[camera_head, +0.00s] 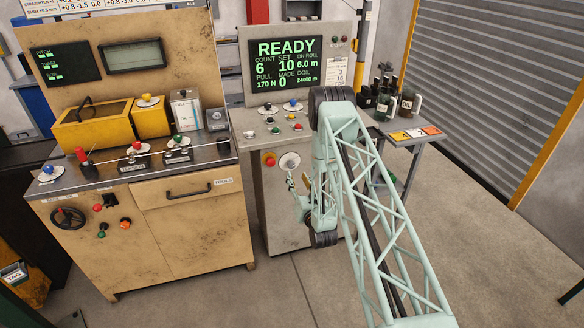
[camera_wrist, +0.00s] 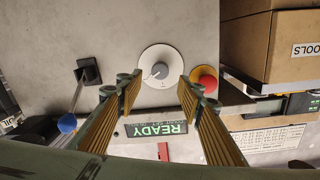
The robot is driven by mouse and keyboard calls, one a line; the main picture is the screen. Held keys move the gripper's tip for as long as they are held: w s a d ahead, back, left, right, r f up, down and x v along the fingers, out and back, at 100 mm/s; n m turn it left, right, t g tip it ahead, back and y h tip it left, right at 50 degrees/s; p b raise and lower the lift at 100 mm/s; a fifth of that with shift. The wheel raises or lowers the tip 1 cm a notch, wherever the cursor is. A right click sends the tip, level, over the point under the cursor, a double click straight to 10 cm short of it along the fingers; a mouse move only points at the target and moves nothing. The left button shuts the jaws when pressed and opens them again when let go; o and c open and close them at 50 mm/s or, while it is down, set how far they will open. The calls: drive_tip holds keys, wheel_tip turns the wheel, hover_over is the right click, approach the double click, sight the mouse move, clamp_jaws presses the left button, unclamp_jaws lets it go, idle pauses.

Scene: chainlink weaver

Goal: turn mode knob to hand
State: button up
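The mode knob is most likely the round white dial with a grey centre (camera_wrist: 160,68) in the wrist view; its label is too small to read. In the head view the white dial (camera_head: 289,160) sits on the front of the grey console. My gripper (camera_wrist: 158,90) is open, with its two ribbed yellow fingers apart. The dial shows between and just beyond the fingertips, with no visible contact. In the head view my gripper (camera_head: 292,182) is small, just below the dial, and partly hidden by my arm.
A red button on a yellow base (camera_wrist: 205,78) sits close beside the dial, near one finger. A black fitting (camera_wrist: 88,70) and a blue-tipped lever (camera_wrist: 67,123) are on the other side. The tan cabinet (camera_head: 195,224) stands left of the grey console (camera_head: 262,205). Open floor lies in front.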

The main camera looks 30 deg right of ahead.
sight(292, 166)
drive_tip(key=shift+w+d, duration=0.3)
drive_tip(key=shift+w, duration=1.25)
drive_tip(key=shift+w+d, duration=0.3)
drive_tip(key=shift+w, duration=1.3)
drive_tip(key=shift+w+d, duration=0.3)
drive_tip(key=shift+w, duration=1.25)
drive_tip(key=shift+c, duration=0.4)
drive_tip(key=c, duration=0.8)
